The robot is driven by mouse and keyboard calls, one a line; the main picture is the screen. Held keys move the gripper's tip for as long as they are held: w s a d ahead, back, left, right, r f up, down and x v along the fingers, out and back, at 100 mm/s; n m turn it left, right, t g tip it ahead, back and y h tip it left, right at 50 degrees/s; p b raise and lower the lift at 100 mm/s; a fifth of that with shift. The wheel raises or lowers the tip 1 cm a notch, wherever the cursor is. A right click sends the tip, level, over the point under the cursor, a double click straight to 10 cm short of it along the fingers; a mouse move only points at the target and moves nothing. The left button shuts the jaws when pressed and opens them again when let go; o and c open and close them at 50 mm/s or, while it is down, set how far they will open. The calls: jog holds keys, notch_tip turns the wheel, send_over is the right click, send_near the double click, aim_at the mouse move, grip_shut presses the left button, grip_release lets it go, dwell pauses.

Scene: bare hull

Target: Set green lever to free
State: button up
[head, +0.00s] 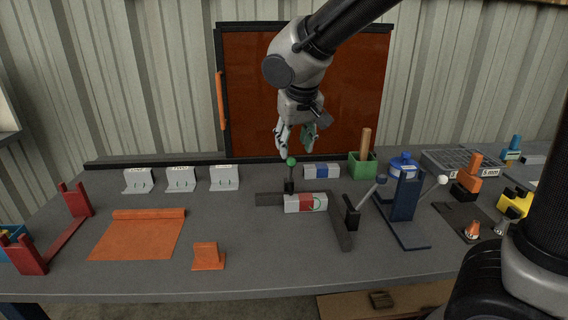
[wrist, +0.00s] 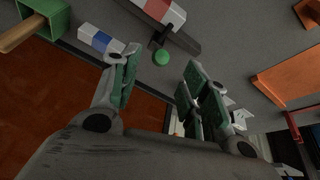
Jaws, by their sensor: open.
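The green lever (head: 291,162) has a green ball knob on a short dark stem and stands nearly upright on a dark bar on the bench. A white block with a red part (head: 306,202) and a green mark sits just right and in front of its foot. A white block with a blue part (head: 321,171) lies behind it, to the right. My gripper (head: 296,147) is open, pointing down just above the green knob and not visibly holding anything. In the wrist view the knob (wrist: 161,57) shows between the spread fingertips, beyond them.
A green box with a wooden handle (head: 362,165) is behind. An orange mat (head: 138,236) and orange bracket (head: 208,257) lie left. Bench between them is clear.

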aim_at(292, 158)
jog(key=x, duration=0.8)
jog(key=shift+r, duration=0.1)
grip_shut()
